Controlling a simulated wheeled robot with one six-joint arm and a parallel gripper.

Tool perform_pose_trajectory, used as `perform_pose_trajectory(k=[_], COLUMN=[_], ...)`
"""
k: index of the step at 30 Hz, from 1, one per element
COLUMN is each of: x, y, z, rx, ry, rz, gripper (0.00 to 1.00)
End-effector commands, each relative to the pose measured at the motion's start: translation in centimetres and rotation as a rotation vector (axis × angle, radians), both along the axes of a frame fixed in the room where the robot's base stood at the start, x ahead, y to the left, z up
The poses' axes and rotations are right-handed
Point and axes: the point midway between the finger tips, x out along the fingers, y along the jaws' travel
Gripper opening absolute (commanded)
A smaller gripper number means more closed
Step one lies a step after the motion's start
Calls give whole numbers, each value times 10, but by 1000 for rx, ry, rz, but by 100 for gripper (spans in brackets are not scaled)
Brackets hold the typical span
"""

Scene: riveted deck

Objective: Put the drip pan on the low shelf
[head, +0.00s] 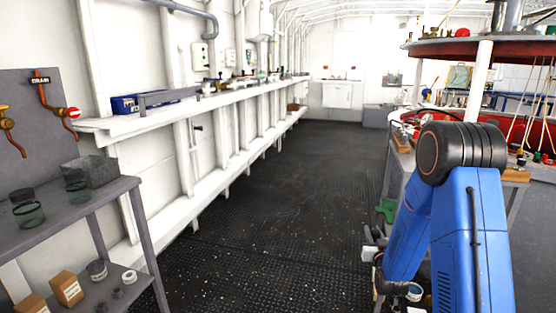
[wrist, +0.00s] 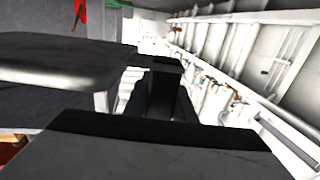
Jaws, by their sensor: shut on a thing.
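In the wrist view a dark grey, round-edged slab, seemingly the drip pan (wrist: 55,68), fills the left side close to the camera. Its far end meets the dark finger of my gripper (wrist: 163,92), which is shut on it; the other finger is not clear. In the head view my blue arm folds down at the right, and its gripper end is small and partly hidden at the lower right, so the pan cannot be made out there. The low shelf looks to be the lower board (head: 132,291) of the grey rack at the left.
The rack's top (head: 55,222) holds an open grey box (head: 92,171) and dark glass jars (head: 28,212). Small cartons (head: 67,289) and rings stand on the lower board. A long white wall shelf (head: 185,107) runs back. The dark deck (head: 275,200) between is clear.

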Motion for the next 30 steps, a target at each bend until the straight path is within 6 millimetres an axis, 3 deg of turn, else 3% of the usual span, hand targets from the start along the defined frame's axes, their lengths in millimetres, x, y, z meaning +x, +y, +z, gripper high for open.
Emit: perform_pose_trajectory(k=[3,18,24,30], x=[-4,-18,-22,-24], y=[12,57,72,80], z=[-33,-146,-183,-203], rx=[1,0,-1,0], ry=[6,5,3,0], rz=[15,71,89,99], gripper=[0,0,0,0])
